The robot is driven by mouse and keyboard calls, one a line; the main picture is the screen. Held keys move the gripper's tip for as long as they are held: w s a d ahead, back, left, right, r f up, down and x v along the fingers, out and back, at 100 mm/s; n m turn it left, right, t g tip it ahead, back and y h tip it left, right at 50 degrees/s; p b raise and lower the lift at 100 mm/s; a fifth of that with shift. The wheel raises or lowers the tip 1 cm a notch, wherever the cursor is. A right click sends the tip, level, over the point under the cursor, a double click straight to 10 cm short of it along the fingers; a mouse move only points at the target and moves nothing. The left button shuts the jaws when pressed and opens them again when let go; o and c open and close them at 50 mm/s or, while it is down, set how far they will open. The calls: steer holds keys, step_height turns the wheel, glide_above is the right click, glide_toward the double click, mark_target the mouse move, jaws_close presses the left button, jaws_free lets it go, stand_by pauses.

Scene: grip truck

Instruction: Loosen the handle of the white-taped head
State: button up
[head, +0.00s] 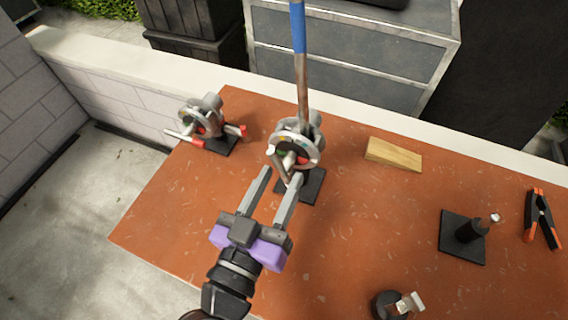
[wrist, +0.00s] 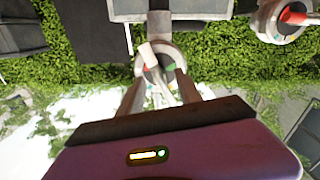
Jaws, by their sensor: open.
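A grey grip head (head: 310,150) with a round, coloured-marked face stands on a black base plate in the middle of the orange table. A rod with a blue band (head: 298,28) rises from it. A pale handle (head: 279,164) crosses the front of its face; white tape is hard to make out at this size. My gripper (head: 281,177) is open, with its fingertips just in front of this handle, one on either side. In the wrist view the head (wrist: 168,52) and pale handle (wrist: 150,55) show beyond the open fingers. I cannot tell whether they touch.
A second head (head: 212,103) with red-tipped bars stands at the left on the table (head: 180,215). A wooden wedge (head: 394,154), a black stand (head: 462,242), an orange-tipped clamp (head: 541,220) and a small round-based piece (head: 388,304) lie to the right.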

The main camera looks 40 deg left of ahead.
mark_target(287, 165)
steer(key=shift+p+x, duration=0.3)
steer(key=shift+x, duration=1.1)
jaws_close()
steer(key=n, duration=0.5)
steer(key=shift+d+p, duration=0.1)
steer(key=shift+p, duration=0.25)
steer(key=shift+n+p, duration=0.55)
steer(key=shift+n, duration=1.55)
